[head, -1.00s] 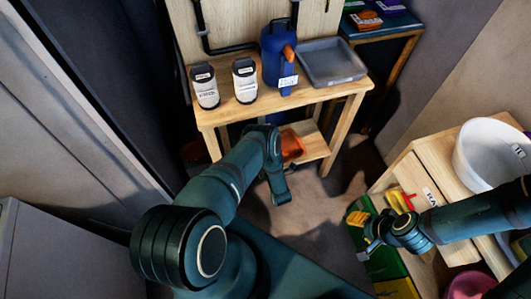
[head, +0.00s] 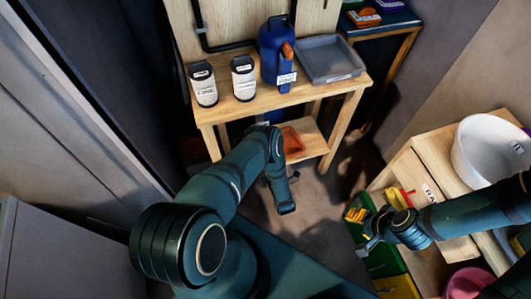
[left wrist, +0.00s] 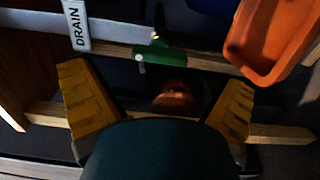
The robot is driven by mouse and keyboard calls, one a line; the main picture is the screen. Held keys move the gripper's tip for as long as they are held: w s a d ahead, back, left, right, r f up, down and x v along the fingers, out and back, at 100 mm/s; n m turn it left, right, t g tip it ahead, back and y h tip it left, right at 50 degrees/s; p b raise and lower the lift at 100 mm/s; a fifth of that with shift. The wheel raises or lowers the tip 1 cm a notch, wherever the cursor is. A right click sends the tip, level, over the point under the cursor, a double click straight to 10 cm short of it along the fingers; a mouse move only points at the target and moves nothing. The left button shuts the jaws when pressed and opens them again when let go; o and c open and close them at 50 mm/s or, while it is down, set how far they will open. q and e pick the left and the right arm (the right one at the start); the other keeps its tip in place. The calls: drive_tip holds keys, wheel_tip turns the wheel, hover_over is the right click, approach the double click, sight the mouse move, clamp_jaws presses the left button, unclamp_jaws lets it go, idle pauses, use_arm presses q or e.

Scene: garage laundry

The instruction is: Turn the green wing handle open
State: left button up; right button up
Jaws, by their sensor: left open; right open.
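The green wing handle (left wrist: 158,52) shows in the left wrist view, at the right end of a pale pipe that has a DRAIN label (left wrist: 75,25). I cannot make out the handle in the head view. My left gripper (left wrist: 156,78) is open, with its yellow fingers apart on either side of the handle in the picture; nothing is between them that I can see held. In the head view the left hand (head: 281,193) hangs in front of the wooden bench. My right gripper (head: 361,231) is open beside the low wooden cabinet at the right.
An orange tray (left wrist: 270,40) is close to the right of the handle. A round reddish thing (left wrist: 175,97) lies beyond the left fingers. The wooden bench (head: 225,112) holds a blue jug (head: 272,52), two labelled containers and a grey tray (head: 330,58). A white basin (head: 490,150) stands right.

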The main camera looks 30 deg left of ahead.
use_arm(q)
drive_tip(key=shift+v, duration=1.4)
drive_tip(key=w+d+r+m+h, duration=0.2)
drive_tip(key=w+r+m+h, duration=0.1)
drive_tip(key=w+m+h, duration=0.35)
drive_tip(key=s+d+r+m+g+h, duration=0.2)
drive_tip(key=d+r+m+g+h, duration=0.1)
drive_tip(key=d+r+m+h, duration=0.4)
drive_tip(key=s+d+r+m+g+h, duration=0.2)
drive_tip(key=s+r+m, duration=0.3)
drive_tip(key=s, duration=0.3)
drive_tip(key=s+d+r+m+g+h, duration=0.2)
drive_tip(key=s+d+r+m+g, duration=0.2)
drive_tip(key=s+m, duration=0.4)
drive_tip(key=shift+d+r+g, duration=0.35)
drive_tip(key=shift+r+g, duration=0.05)
drive_tip(key=shift+r, duration=0.3)
